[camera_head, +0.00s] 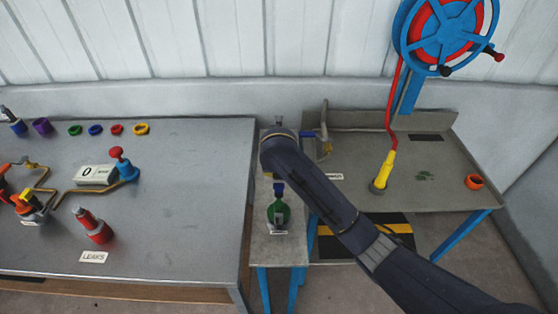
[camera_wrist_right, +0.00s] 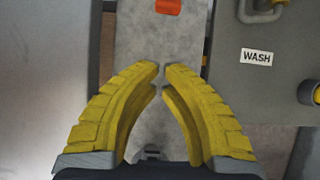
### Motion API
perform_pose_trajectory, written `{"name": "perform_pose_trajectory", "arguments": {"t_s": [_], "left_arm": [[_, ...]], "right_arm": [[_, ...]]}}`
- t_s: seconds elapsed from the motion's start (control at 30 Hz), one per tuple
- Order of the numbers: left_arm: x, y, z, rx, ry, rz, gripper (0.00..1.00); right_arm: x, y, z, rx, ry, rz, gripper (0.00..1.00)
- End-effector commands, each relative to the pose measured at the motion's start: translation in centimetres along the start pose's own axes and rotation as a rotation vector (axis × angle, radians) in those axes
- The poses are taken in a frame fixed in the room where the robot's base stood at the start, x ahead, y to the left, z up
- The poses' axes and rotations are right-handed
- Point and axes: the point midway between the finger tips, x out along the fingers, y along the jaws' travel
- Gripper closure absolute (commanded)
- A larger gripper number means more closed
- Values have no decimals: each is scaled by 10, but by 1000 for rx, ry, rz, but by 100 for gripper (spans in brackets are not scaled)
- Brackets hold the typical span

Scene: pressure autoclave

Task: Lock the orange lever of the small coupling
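An orange part (camera_wrist_right: 168,6) sits on the narrow grey stand, cut off by the top edge of the right wrist view. I cannot tell whether it is the small coupling's lever. My right arm hides that area in the head view. My right gripper (camera_wrist_right: 161,70) has yellow fingers over the bare stand, their tips almost together with a thin empty gap. It is below the orange part in the picture, apart from it. In the head view an orange-yellow block (camera_head: 26,209) tops a fitting on the left table. My left gripper is out of view.
The right table (camera_head: 440,196) holds a yellow nozzle (camera_head: 385,170) and an orange ring (camera_head: 475,182); a WASH label (camera_wrist_right: 257,57) lies beside the stand.

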Motion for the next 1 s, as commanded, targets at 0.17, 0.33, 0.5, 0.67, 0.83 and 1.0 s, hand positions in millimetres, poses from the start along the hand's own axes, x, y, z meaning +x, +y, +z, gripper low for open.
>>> {"name": "perform_pose_trajectory", "arguments": {"t_s": [0.17, 0.33, 0.5, 0.67, 0.83, 1.0], "left_arm": [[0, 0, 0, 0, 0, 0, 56], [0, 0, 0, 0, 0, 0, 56], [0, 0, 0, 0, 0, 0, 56], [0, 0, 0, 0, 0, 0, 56], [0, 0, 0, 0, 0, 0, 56], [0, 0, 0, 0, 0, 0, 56]], "right_arm": [[27, -1, 0, 0, 0, -3, 100], [29, 0, 15, 0, -3, 1, 100], [24, 0, 30, 1, -2, 1, 100], [22, 0, 36, 1, -1, 0, 100], [21, -1, 38, 0, -1, -1, 100], [21, 0, 38, 0, -1, 0, 100]]}}
